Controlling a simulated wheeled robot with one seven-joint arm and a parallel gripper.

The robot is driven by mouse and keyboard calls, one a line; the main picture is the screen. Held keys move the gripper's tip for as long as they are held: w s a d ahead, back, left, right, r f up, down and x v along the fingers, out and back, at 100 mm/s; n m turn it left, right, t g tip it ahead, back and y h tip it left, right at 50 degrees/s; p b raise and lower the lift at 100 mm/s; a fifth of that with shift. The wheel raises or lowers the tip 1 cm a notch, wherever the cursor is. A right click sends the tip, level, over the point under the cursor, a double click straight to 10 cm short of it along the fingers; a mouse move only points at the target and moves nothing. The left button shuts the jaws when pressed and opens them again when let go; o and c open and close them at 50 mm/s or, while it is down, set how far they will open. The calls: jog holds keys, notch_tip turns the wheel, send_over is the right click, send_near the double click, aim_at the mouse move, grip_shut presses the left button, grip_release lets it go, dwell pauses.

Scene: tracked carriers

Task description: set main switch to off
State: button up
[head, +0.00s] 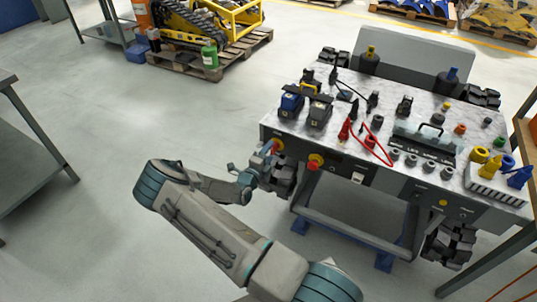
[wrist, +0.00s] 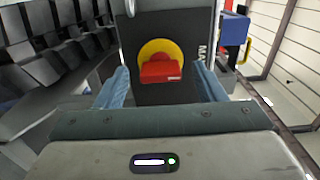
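The main switch is a red handle on a round yellow plate, on the dark front panel of the carrier. In the wrist view the switch (wrist: 161,71) is straight ahead, its red grip lying roughly level across the lower part of the yellow plate. In the head view the switch (head: 277,146) is at the panel's left end, partly covered by my gripper. My gripper (head: 262,163) is in front of it. In the wrist view the blue fingers of my gripper (wrist: 164,82) are spread, one on each side of the red grip, with gaps. Contact is not visible.
A second red knob on yellow (head: 315,161) sits just right of the switch on the carrier's front panel (head: 405,185). The marbled top (head: 345,90) holds batteries, cables and connectors. A grey table (head: 35,150) stands at far left. The floor between is clear.

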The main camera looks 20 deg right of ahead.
jog(key=shift+d, duration=0.1)
jog(key=b+v, duration=0.1)
jog(key=v, duration=1.3)
